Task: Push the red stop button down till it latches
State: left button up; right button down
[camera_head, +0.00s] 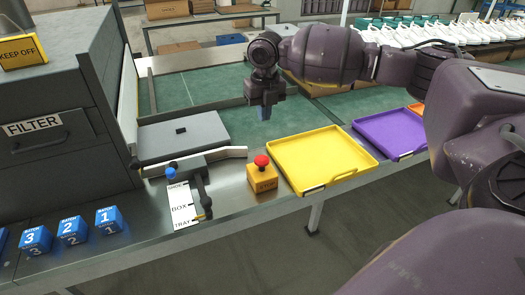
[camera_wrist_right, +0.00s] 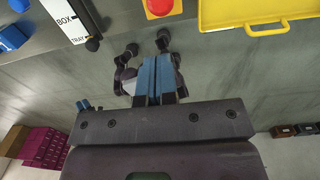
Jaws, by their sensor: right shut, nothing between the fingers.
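The red stop button (camera_head: 262,160) is a round red cap on a small yellow box (camera_head: 262,184) with a dark label on its front. The cap stands up above the box top. The box sits near the front edge of the grey bench. In the right wrist view the red button (camera_wrist_right: 160,7) is at the top edge, beyond the fingertips and partly cut off. My right gripper (camera_head: 264,113) has blue fingers pointing down, shut and empty. It hangs above the bench, apart from the button. The wrist view shows its two blue fingers (camera_wrist_right: 156,62) together. My left gripper is not in view.
A yellow tray (camera_head: 281,163) lies right of the button, with a purple tray (camera_head: 372,139) farther right. Left are a lever unit with a blue knob (camera_head: 171,173) and a label plate (camera_head: 180,206). Numbered blue blocks (camera_head: 109,220) and a filter cabinet (camera_head: 60,160) stand farther left.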

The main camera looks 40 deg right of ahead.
jog(key=shift+w+d+f, duration=0.1)
jog(key=shift+d+f, duration=0.05)
jog(key=b, duration=0.2)
send_near(262, 158)
notch_tip(262, 158, down, 6)
jog(key=shift+f, duration=0.8)
